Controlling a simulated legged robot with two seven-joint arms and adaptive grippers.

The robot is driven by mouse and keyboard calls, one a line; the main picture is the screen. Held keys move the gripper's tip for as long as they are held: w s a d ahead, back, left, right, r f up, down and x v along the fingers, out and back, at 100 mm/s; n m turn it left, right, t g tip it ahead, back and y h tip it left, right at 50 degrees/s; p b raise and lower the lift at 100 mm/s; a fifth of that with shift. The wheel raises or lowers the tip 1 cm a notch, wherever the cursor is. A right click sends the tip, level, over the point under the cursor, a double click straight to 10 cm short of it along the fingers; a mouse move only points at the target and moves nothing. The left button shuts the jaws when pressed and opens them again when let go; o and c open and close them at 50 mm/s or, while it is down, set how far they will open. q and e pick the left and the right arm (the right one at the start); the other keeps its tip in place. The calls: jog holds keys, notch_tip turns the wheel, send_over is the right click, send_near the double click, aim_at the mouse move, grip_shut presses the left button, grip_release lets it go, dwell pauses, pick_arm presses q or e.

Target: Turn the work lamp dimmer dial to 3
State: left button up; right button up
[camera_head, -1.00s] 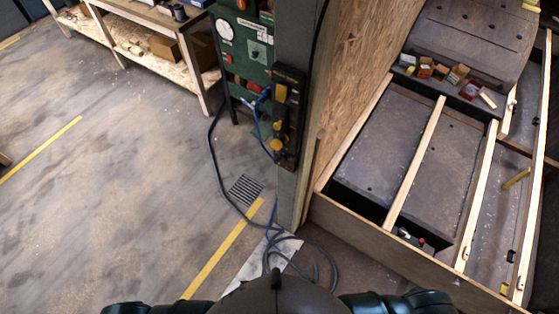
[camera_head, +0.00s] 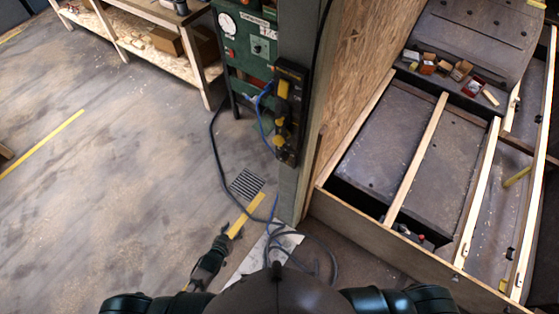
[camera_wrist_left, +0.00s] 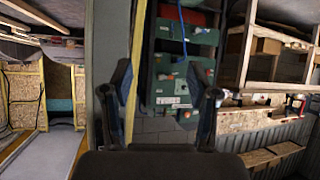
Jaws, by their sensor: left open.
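A green cabinet (camera_head: 235,70) stands behind the post at top centre, with a round white gauge (camera_head: 226,23) and a small grey plate with a dark knob (camera_head: 260,46). This knob may be the dimmer dial; its markings are too small to read. My left gripper (camera_head: 224,236) is low, over the floor, well short of the cabinet and apart from it. In the left wrist view its two fingers are spread and empty (camera_wrist_left: 168,92), with the green cabinet (camera_wrist_left: 183,80) at a distance between them. My right gripper is not in view.
A black panel with yellow parts (camera_head: 290,115) is fixed to the grey post (camera_head: 293,205). A dark cable (camera_head: 220,165) and blue hose run down to the floor. A workbench (camera_head: 150,45) is at upper left. Timber framing (camera_head: 415,165) fills the right. The left floor is clear.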

pick_arm(q)
jog(key=w+d+r+t+h, duration=0.2)
jog(key=w+d+r, duration=0.15)
jog(key=r, duration=0.65)
jog(key=m+t+h, duration=0.2)
jog(key=h, duration=0.2)
send_near(281, 161)
jog(key=p+x, duration=0.1)
jog(key=x, duration=0.8)
jog(key=shift+w+d+r, duration=0.1)
jog(key=shift+w+d, duration=0.05)
grip_shut()
